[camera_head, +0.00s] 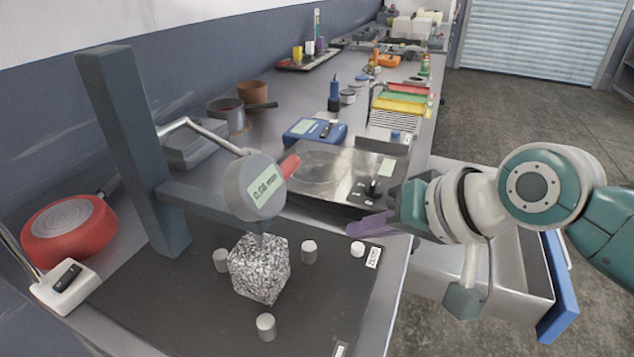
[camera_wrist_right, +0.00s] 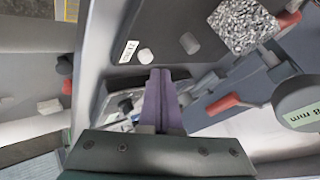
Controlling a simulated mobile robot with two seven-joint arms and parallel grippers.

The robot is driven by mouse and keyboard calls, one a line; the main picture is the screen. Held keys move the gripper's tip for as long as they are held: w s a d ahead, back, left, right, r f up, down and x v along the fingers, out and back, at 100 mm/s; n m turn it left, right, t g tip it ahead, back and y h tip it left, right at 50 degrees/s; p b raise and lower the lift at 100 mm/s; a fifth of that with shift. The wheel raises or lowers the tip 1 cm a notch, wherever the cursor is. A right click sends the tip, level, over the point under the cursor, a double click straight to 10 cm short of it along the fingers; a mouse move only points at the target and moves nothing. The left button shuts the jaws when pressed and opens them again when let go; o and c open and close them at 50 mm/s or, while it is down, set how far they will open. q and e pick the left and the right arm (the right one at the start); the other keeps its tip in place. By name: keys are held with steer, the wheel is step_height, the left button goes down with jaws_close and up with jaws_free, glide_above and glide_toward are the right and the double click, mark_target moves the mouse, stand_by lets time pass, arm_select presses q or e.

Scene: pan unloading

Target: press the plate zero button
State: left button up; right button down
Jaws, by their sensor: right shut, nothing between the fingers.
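The black plate (camera_head: 150,290) lies on the bench under a gauge stand. A small white round button (camera_head: 357,248) sits at its right edge beside a small white label (camera_head: 373,257); the label's print is too small to read surely. My right gripper (camera_head: 352,229) comes in from the right with its purple fingers shut and empty. In the head picture its tips show just above the button; contact is not visible. In the right wrist view the shut fingers (camera_wrist_right: 160,74) point at the button (camera_wrist_right: 146,56), with a small gap in the picture. My left gripper is out of view.
A speckled block (camera_head: 259,268) stands on the plate under the round gauge (camera_head: 254,187), among several grey pegs. A steel hotplate-like unit (camera_head: 320,165) lies behind. A red pan (camera_head: 68,230) is at left. An open drawer (camera_head: 480,262) is below my right arm.

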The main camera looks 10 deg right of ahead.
steer(key=shift+f, duration=0.1)
steer(key=shift+f, duration=0.3)
steer(key=shift+f+b, duration=0.5)
steer(key=shift+f, duration=0.05)
stand_by(0.5)
stand_by(0.4)
steer(key=shift+r+p, duration=1)
steer(key=shift+p, duration=0.15)
steer(key=shift+r, duration=0.1)
